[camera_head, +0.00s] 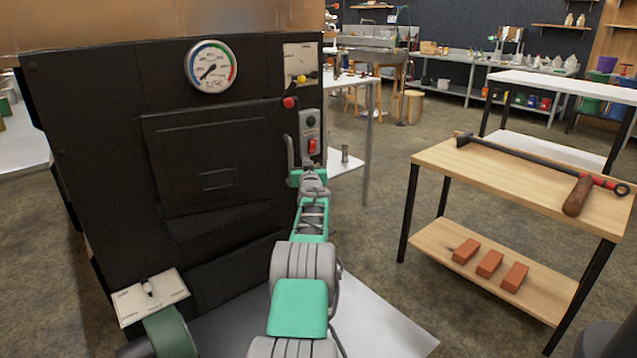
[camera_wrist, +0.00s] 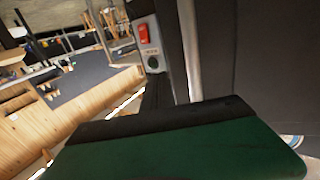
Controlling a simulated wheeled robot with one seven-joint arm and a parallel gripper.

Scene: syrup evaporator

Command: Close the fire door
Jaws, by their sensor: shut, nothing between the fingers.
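The fire door (camera_head: 215,165) is a dark panel with a small raised rectangle on the black front of the evaporator. It looks nearly flush with the front; I cannot tell whether it is fully shut. A grey upright bar handle (camera_head: 290,152) stands at its right side, and a grey bar (camera_wrist: 189,50) also shows in the wrist view. My gripper (camera_head: 308,178) is shut and empty, close to the handle's lower end. I cannot tell whether it touches. In the wrist view my green and black gripper part fills the bottom, and its fingertips are not clear.
A switch box with a red switch (camera_head: 312,146) and a red-knobbed lever (camera_head: 289,102) are close to my gripper. A round gauge (camera_head: 211,66) sits above the door. A wooden cart (camera_head: 470,185) with a long tool and bricks stands right; floor between is open.

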